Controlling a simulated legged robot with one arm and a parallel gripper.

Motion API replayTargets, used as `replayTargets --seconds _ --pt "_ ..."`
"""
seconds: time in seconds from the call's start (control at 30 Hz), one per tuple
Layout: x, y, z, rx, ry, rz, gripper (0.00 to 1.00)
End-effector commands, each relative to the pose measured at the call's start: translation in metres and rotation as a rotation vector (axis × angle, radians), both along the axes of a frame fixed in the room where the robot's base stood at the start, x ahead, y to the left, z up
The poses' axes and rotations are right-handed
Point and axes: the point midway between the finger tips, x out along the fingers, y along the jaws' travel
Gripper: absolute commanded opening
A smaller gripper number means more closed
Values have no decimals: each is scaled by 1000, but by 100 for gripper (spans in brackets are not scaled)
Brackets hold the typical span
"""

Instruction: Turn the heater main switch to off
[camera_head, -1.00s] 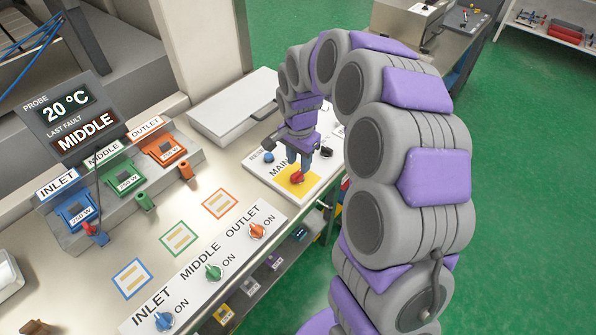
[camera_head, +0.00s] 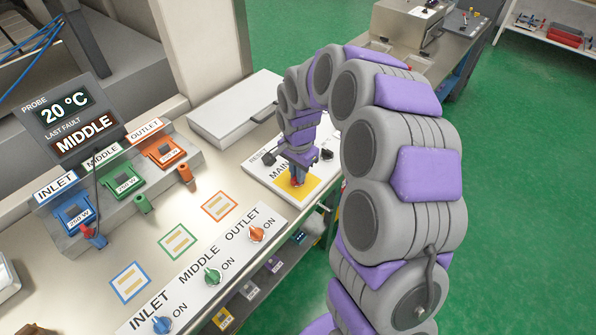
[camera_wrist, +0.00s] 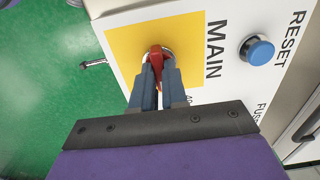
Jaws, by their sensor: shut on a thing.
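The heater main switch is a red knob (camera_wrist: 156,58) on a yellow square (camera_wrist: 122,45) beside the word MAIN on a white panel. In the wrist view my gripper (camera_wrist: 158,72) is shut on the red knob, one finger on each side. The knob's handle lies roughly in line with the fingers. In the head view my gripper (camera_head: 297,182) points down over the yellow square (camera_head: 311,187) and mostly hides the knob. Any position marks around the knob are hidden or too small to read.
A blue RESET button (camera_wrist: 257,50) sits beside the MAIN label. Blue (camera_head: 163,325), green (camera_head: 212,275) and orange (camera_head: 257,234) zone knobs line the front panel. A readout (camera_head: 66,116) shows 20 °C and MIDDLE. A grey-white case (camera_head: 232,108) lies behind the panel.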

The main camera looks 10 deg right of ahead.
Motion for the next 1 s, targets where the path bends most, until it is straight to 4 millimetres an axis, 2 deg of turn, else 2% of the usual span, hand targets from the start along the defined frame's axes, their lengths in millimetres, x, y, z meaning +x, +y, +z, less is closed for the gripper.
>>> replayTargets --seconds 0.07,0.57,0.77,1.0 --pt "-1 0 0 0 1 0 0" --pt "-2 1 1 1 5 41 0" --pt "-2 1 2 2 4 154 0" --pt "-3 1 3 3 9 363 0"
